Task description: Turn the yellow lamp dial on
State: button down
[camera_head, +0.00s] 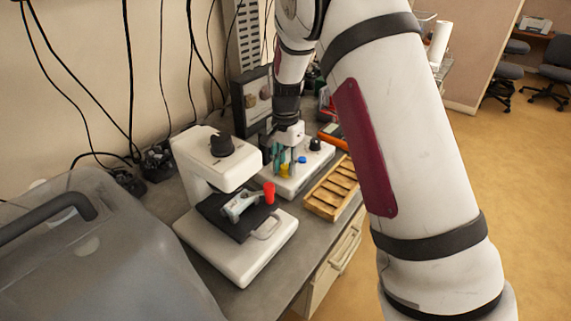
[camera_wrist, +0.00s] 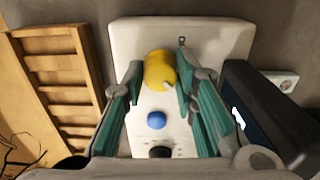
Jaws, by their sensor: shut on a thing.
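The yellow lamp dial (camera_wrist: 160,71) stands on the white panel (camera_wrist: 205,38) in the wrist view. It carries a small white pointer mark at its lower right. My gripper (camera_wrist: 160,84) has its teal-padded fingers on both sides of the dial and is shut on it. In the head view my gripper (camera_head: 289,162) reaches down over the white device (camera_head: 302,182), with the yellow dial (camera_head: 285,170) low between the fingers. A blue knob (camera_wrist: 156,120) and a black knob (camera_wrist: 160,152) sit on the same panel, nearer the wrist.
A wooden slotted tray (camera_head: 329,188) lies right of the device. A white microscope-like machine (camera_head: 222,161) with a red knob (camera_head: 269,192) stands left. A dark box (camera_wrist: 265,115) stands close to the right finger. A large grey case (camera_head: 95,250) fills the lower left.

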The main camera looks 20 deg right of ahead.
aim_at(286, 166)
dwell(0.4)
jog(key=c, duration=1.3)
grip_release()
notch_tip(286, 166, up, 12)
